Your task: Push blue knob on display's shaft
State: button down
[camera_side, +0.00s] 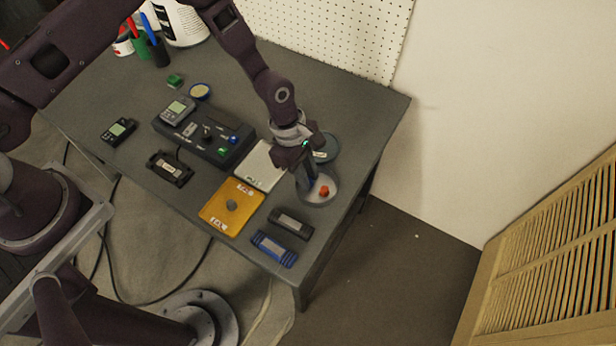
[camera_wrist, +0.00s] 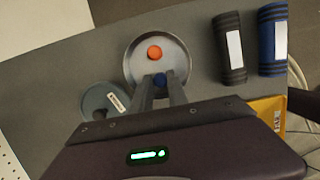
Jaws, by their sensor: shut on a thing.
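In the wrist view, my gripper (camera_wrist: 160,90) is shut on a small blue knob (camera_wrist: 159,79) at its fingertips. In the side view, my gripper (camera_side: 308,184) points down at the left part of a round metal dish (camera_side: 320,201); the held knob cannot be made out there. Whether the knob touches the dish is unclear. A grey display unit (camera_side: 177,109) sits at the back left of a black console (camera_side: 208,154). The console also bears a blue part (camera_side: 233,139) and a green part (camera_side: 223,152). The display's shaft cannot be clearly told.
An orange-red knob (camera_side: 323,191) lies in the dish. A teal round lid (camera_side: 326,150), white plate (camera_side: 259,168), yellow plate (camera_side: 245,198), black block (camera_side: 291,224) and blue block (camera_side: 274,249) lie nearby. A small black device (camera_side: 118,131) lies at left. Pegboard (camera_side: 335,35) stands behind.

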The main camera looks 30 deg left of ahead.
notch_tip(320, 180, up, 8)
jog(key=shift+r, duration=0.1)
jog(key=w+a+r, duration=0.1)
jog(key=a+r, duration=0.1)
notch_tip(320, 180, up, 2)
jog(key=n+t+y, duration=0.1)
jog(key=n+t, duration=0.1)
jog(key=n, duration=0.7)
send_over(186, 100)
jog(key=shift+s, duration=0.3)
jog(key=shift+s+a+f, duration=0.1)
jog(key=shift+a+f, duration=0.15)
jog(key=shift+a, duration=0.1)
jog(key=shift+f, duration=2.6)
jog(key=shift+f, duration=0.55)
